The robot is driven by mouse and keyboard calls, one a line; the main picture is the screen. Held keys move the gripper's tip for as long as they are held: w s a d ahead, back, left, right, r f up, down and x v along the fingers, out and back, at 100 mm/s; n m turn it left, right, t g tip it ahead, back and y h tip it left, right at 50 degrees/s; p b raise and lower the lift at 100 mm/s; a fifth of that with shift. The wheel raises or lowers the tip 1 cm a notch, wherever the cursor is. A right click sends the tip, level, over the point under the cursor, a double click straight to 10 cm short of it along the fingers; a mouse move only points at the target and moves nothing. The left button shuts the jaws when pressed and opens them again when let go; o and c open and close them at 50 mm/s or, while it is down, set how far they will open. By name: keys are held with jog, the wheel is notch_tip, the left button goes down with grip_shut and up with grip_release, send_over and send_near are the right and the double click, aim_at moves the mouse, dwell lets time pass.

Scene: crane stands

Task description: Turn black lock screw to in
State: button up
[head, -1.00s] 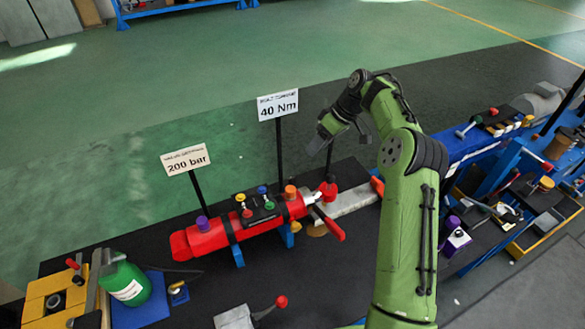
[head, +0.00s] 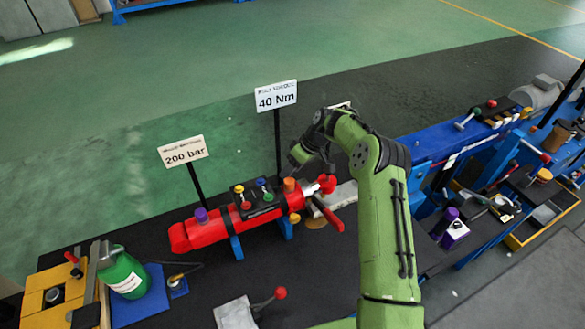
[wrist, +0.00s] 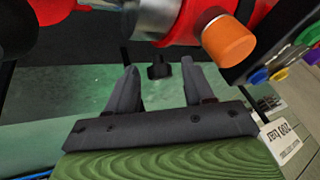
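The black lock screw (wrist: 159,68) is a small dark knob below the red cylinder's metal collar in the wrist view. My gripper (wrist: 160,73) is open, with one finger on each side of the screw in that picture. Gaps show on both sides, and I cannot tell how far ahead of the fingertips the screw is. In the head view my gripper (head: 312,165) is by the right end of the red cylinder (head: 215,232). I cannot make out the screw there.
An orange cap (wrist: 229,42) is close to the right finger in the wrist view. A 40 Nm sign (head: 276,96) on a black post and a 200 bar sign (head: 183,152) stand behind the cylinder. A red-handled lever (head: 331,219) is in front.

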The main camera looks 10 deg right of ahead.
grip_shut()
